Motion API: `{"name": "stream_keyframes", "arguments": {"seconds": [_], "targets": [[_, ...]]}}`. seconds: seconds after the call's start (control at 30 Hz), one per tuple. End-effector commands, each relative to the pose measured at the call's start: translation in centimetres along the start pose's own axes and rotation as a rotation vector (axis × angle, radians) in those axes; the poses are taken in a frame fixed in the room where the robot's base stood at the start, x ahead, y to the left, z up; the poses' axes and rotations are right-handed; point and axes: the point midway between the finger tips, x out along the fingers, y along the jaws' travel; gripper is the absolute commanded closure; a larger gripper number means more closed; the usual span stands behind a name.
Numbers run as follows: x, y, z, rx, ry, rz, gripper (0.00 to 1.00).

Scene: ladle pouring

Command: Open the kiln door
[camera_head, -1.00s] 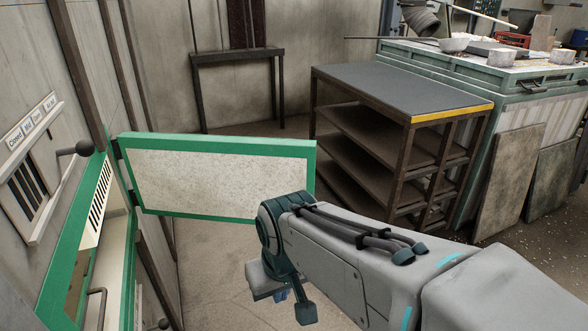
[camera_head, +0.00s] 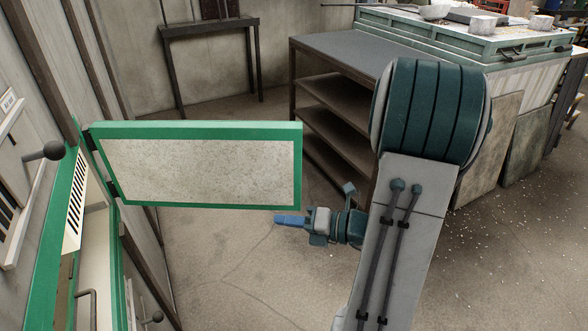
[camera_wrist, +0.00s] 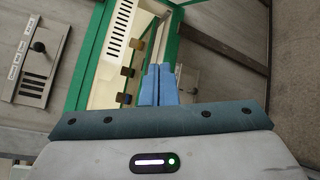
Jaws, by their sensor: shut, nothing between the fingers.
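The kiln door (camera_head: 200,170) is a green-framed panel with a pale speckled inner face. It stands swung open, sticking out from the wall at the left in the head view. The kiln opening's green frame (camera_head: 52,245) is at the lower left, and it also shows in the wrist view (camera_wrist: 92,55). My gripper (camera_head: 278,219) has blue fingers, shut and empty. In the head view it is just below the door's lower right corner, apart from it as far as I can tell. In the wrist view the blue fingers (camera_wrist: 159,84) point towards the kiln opening.
A dark shelf rack (camera_head: 330,105) stands behind my arm, with a green bench (camera_head: 470,50) to its right. A ball-ended lever (camera_head: 45,151) juts from the wall panel at the left. Floor in front of the door is clear.

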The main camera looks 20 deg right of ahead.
Motion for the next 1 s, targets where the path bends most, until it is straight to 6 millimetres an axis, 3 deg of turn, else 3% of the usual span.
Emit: {"name": "stream_keyframes", "arguments": {"seconds": [0.1, 0.2, 0.4, 0.57, 0.9, 1.0], "targets": [[-3.0, -3.2, 3.4, 0.283, -0.255, -0.004, 1.00], [-5.2, -5.2, 5.1, 0.435, -0.410, 0.008, 1.00], [-7.0, -6.8, 6.4, 0.552, -0.537, 0.027, 1.00], [-5.3, -7.0, 7.4, 0.555, -0.538, 0.030, 1.00], [1.0, -7.8, 10.9, 0.552, -0.533, 0.030, 1.00], [1.8, -8.4, 12.3, 0.552, -0.538, 0.027, 1.00]]}}
